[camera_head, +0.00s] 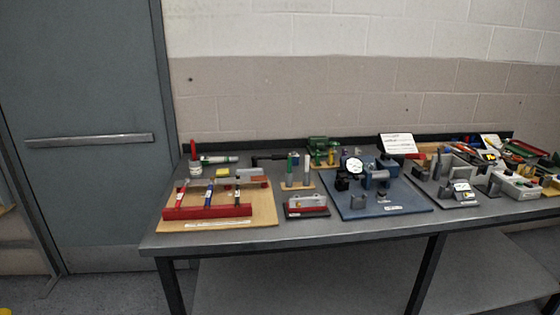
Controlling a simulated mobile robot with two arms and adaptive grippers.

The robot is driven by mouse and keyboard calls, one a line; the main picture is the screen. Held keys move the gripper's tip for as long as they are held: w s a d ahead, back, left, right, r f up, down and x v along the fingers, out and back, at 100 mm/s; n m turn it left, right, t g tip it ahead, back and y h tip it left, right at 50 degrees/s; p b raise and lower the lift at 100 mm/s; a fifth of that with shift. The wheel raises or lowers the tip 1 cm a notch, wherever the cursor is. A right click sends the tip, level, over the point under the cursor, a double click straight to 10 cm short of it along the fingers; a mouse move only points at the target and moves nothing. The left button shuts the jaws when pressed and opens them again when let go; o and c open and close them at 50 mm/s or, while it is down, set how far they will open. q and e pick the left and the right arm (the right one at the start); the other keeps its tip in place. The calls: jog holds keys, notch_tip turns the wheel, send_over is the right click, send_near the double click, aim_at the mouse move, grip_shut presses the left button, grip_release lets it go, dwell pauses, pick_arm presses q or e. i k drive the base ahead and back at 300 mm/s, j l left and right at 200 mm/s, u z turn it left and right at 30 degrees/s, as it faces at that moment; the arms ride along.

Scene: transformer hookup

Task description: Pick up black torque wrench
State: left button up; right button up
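A long black tool (268,159), which looks like the black torque wrench, lies near the back of the grey workbench (290,237). It is behind a wooden board (258,216) and left of a small stand of upright parts (297,178). It is small and dark in the head view, so its exact shape is hard to tell. Neither of my grippers is in view.
A red bar (207,212) lies on the board's front. A blue plate (408,204) with a gauge and blocks fills the bench middle. Crowded tools and fixtures cover the right end. The bench's front edge is clear; a grey door (90,200) stands left.

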aim_at(295, 159)
jog(key=i+j+u, duration=0.25)
jog(key=j, duration=0.15)
jog(key=i+j+u, duration=0.2)
jog(key=j+u, duration=0.2)
jog(key=i+j+u, duration=0.2)
jog(key=u, duration=0.15)
jog(key=i+j+u, duration=0.2)
jog(key=u, duration=0.2)
jog(key=i+j+u, duration=0.1)
jog(key=i+u, duration=0.25)
jog(key=i+j+u, duration=0.15)
jog(key=i, duration=0.8)
jog(key=i+l+z, duration=0.1)
jog(key=i+z, duration=0.6)
jog(key=i+j+z, duration=0.1)
jog(key=i+z, duration=0.15)
jog(key=z, duration=0.15)
